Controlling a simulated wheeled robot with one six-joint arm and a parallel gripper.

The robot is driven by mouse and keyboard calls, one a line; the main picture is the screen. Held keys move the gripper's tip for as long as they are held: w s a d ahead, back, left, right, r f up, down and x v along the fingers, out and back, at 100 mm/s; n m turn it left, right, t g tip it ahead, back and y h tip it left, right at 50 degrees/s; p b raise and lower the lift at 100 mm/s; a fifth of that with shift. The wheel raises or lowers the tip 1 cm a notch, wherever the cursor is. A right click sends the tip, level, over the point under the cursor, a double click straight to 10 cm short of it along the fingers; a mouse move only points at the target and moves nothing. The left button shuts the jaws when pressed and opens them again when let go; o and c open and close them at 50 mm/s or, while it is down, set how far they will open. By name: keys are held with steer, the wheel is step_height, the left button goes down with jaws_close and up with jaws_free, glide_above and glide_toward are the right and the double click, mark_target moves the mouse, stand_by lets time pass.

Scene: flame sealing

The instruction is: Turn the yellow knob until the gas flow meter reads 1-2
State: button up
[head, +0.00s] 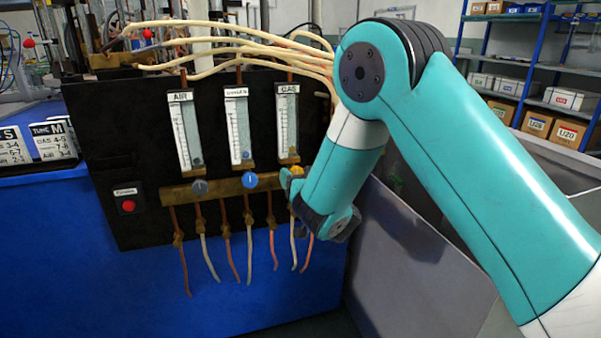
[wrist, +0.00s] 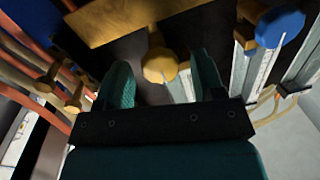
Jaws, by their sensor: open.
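The yellow knob (head: 298,170) sits below the GAS flow meter (head: 288,125) at the right of the black panel, mostly hidden behind my gripper in the head view. In the wrist view the yellow knob (wrist: 160,65) shows whole, in the gap between my two teal fingers. My gripper (wrist: 161,65) is open, with a finger on each side of the knob and visible gaps to it. Whether the fingertips reach past its face is unclear. In the head view my gripper (head: 290,184) is at the knob. The GAS scale is too small to read; its float looks low.
The blue knob (head: 250,180) under the OXYGEN meter (head: 238,128) and the grey knob (head: 200,187) under the AIR meter (head: 185,131) sit to the left. Hoses (head: 273,240) hang below the brass bar (head: 225,190). A red button (head: 128,206) is at the panel's lower left.

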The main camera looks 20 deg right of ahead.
steer(key=c, duration=0.9)
steer(key=n+p, duration=0.1)
steer(key=n, duration=0.4)
steer(key=n+g+p, duration=0.1)
steer(key=n+p, duration=0.1)
steer(key=n, duration=0.3)
steer(key=shift+a+r+h, duration=0.1)
steer(key=shift+h, duration=0.2)
steer(key=shift+n, duration=0.3)
steer(key=o, duration=0.9)
